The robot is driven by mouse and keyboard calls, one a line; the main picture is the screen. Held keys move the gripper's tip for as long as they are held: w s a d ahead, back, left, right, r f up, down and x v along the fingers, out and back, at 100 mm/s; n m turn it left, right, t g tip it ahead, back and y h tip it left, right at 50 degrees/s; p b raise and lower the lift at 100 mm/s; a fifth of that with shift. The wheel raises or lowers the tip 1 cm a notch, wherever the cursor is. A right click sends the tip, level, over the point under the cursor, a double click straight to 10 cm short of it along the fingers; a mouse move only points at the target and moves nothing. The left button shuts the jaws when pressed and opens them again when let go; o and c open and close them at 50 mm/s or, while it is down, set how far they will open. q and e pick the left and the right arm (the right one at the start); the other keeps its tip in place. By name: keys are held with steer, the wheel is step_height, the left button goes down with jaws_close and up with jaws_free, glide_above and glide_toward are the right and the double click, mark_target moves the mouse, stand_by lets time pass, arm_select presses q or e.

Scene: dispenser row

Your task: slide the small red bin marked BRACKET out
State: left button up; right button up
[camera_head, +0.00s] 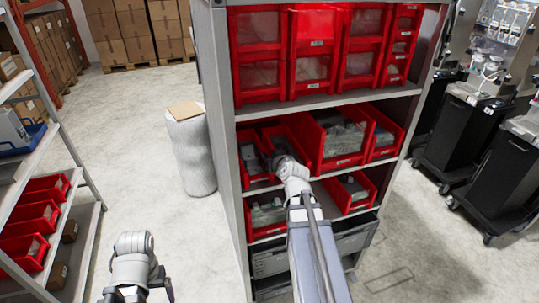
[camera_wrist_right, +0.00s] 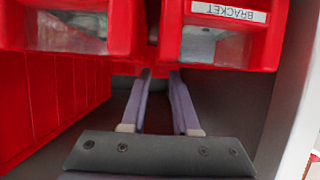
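The small red bin marked BRACKET (camera_wrist_right: 228,12) is at the upper right of the right wrist view. Its label reads upside down, and grey contents show through its opening. In the head view it appears to be the leftmost bin (camera_head: 243,145) on the middle shelf. My right gripper (camera_wrist_right: 160,74) is open. Its two fingers are apart, with tips at the bins' edge, by the gap between the BRACKET bin and its neighbour (camera_wrist_right: 125,25). I cannot tell whether they touch. In the head view the right gripper (camera_head: 277,159) is mostly hidden by its wrist. My left gripper (camera_head: 138,293) is at the bottom left, its fingers unclear.
A larger red bin (camera_head: 343,161) stands to the right on the same shelf. The grey rack side (camera_head: 222,120) is close on the left. Red drawers (camera_head: 318,90) are above, and smaller bins (camera_head: 267,230) are below. Floor in front of the left rack is clear.

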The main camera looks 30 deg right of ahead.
mark_target(263, 149)
steer(key=shift+w, duration=0.1)
steer(key=b+x, duration=0.3)
steer(key=x, duration=0.4)
steer(key=shift+w+d+f, duration=0.1)
steer(key=shift+w+f, duration=0.05)
steer(key=shift+w, duration=0.2)
jaws_close()
stand_by(1.3)
